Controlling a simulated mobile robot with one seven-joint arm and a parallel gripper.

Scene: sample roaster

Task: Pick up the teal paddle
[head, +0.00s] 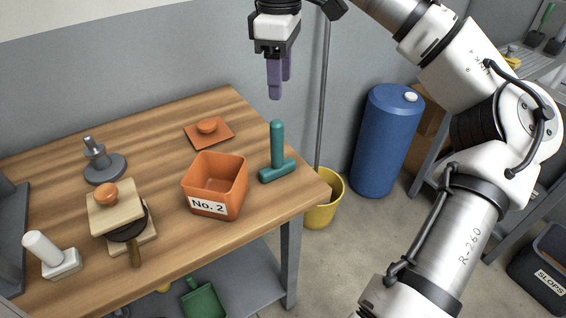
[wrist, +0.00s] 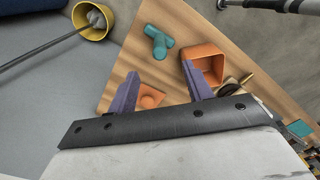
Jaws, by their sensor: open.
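The teal paddle (head: 277,146) is a T-shaped piece with a round handle and a cylindrical crossbar. It stands handle up, crossbar on the wooden table (head: 160,128), near the right corner. In the wrist view the paddle (wrist: 160,42) shows beyond my fingertips, with nothing hiding it. My gripper (head: 280,88) has purple fingers pointing down and hangs in the air above the paddle, clear of it. In the wrist view my gripper (wrist: 160,73) has its fingers apart, with nothing held between them.
An open orange bin (head: 215,187) marked "No. 2" stands left of the paddle. A flat orange lid (head: 208,132) with a knob lies behind it. A yellow bucket (head: 324,203) with a pole stands on the floor past the table edge. A blue drum (head: 385,145) stands farther right.

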